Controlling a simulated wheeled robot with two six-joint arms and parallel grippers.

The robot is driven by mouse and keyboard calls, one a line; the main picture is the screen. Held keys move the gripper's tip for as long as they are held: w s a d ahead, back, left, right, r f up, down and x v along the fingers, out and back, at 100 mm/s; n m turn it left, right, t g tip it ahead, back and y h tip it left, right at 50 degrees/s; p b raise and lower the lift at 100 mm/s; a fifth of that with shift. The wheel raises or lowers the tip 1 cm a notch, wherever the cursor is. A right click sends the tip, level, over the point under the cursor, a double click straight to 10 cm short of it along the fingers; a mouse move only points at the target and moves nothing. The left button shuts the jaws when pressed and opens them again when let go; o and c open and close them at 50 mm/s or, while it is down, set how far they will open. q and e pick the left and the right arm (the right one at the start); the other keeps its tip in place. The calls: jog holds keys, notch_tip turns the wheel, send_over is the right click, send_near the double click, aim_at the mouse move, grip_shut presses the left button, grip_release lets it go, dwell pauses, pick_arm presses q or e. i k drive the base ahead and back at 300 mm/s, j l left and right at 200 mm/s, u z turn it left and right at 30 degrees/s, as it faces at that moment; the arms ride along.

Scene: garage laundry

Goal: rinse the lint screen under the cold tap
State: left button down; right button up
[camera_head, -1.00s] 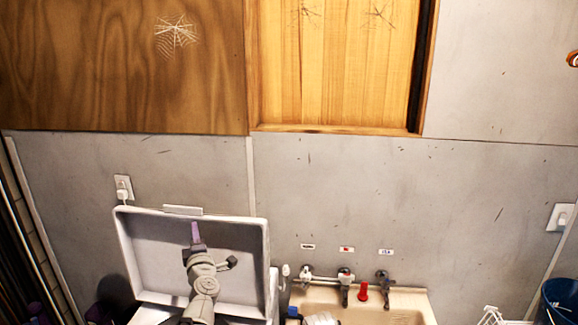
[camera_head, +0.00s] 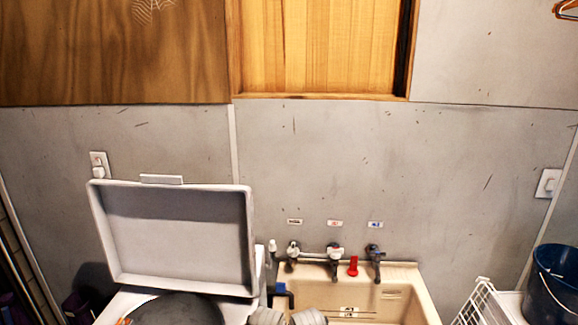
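Three taps stand along the back of a beige sink (camera_head: 415,300): a left tap (camera_head: 292,256), a middle tap (camera_head: 335,260) and a right tap (camera_head: 375,262). Each has a small wall label above it. The right label (camera_head: 375,224) has a blue mark and the middle label (camera_head: 334,223) a red one; their writing is too small to read. I cannot make out the lint screen. Neither gripper shows; only grey rounded parts, apparently my arm links, show at the bottom edge and cover part of the sink's front left.
A white washer lid (camera_head: 180,235) stands raised at left above a dark round opening (camera_head: 175,310). A red object (camera_head: 353,266) sits between the middle and right taps. A white wire rack (camera_head: 482,305) and a dark blue bucket (camera_head: 555,280) are at right.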

aim_at(377, 255)
jog(key=l+u, duration=0.15)
jog(key=u, duration=0.25)
jog(key=l+u, duration=0.1)
jog(key=u, duration=0.3)
jog(key=k+l+u, duration=0.1)
jog(key=u, duration=0.3)
jog(key=k+l+u, duration=0.65)
jog(key=k+l, duration=0.45)
jog(key=k, duration=0.1)
